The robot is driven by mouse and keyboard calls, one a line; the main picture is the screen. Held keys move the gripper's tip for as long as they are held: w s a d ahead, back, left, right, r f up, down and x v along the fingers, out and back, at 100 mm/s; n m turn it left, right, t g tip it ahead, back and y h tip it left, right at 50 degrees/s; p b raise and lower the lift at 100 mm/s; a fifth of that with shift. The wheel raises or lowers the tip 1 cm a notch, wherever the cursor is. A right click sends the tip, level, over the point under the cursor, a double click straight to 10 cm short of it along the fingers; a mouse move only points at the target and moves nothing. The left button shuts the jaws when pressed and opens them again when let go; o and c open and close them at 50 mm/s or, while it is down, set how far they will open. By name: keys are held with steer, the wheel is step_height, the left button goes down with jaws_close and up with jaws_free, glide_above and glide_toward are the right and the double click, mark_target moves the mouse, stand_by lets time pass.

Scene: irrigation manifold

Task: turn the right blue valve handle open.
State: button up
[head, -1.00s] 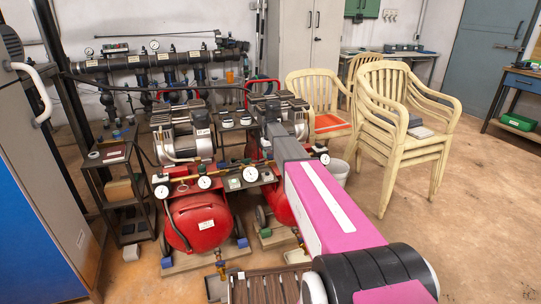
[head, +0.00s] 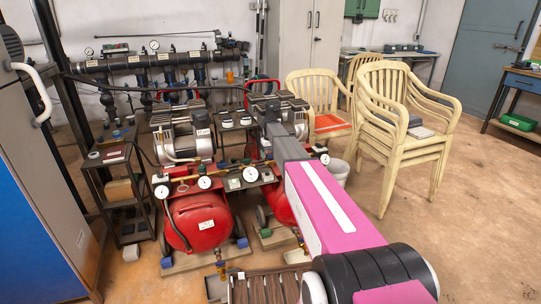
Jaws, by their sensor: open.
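My arm reaches from the lower right toward the pipework at the back. My gripper (head: 270,112) is at its far end, small, dark and partly covered by my own wrist. It is open, and I see nothing held in it. The manifold (head: 150,62) is a dark horizontal pipe with several downpipes and gauges, along the back wall at the left. I cannot make out the right blue valve handle; it may be hidden behind my arm or the compressors. I cannot tell whether my gripper touches anything.
Red air compressors (head: 200,222) with gauges stand in front of the manifold. A dark shelf rack (head: 118,200) stands at their left. Stacked cream chairs (head: 405,135) are at the right, with a white bucket (head: 339,170) nearby. The floor at the right is clear.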

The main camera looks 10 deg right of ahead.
step_height(320, 180, up, 11)
steer(key=shift+f, duration=0.15)
stand_by(0.4)
steer(key=shift+s, duration=0.1)
steer(key=s+f, duration=0.4)
steer(key=s, duration=1)
steer(key=s+f+m, duration=0.1)
steer(key=s+f, duration=0.4)
steer(key=s, duration=1)
steer(key=s+f+m, duration=0.1)
steer(key=s+f, duration=0.3)
steer(key=s, duration=1)
steer(key=shift+s+f, duration=0.25)
steer(key=shift+f, duration=0.1)
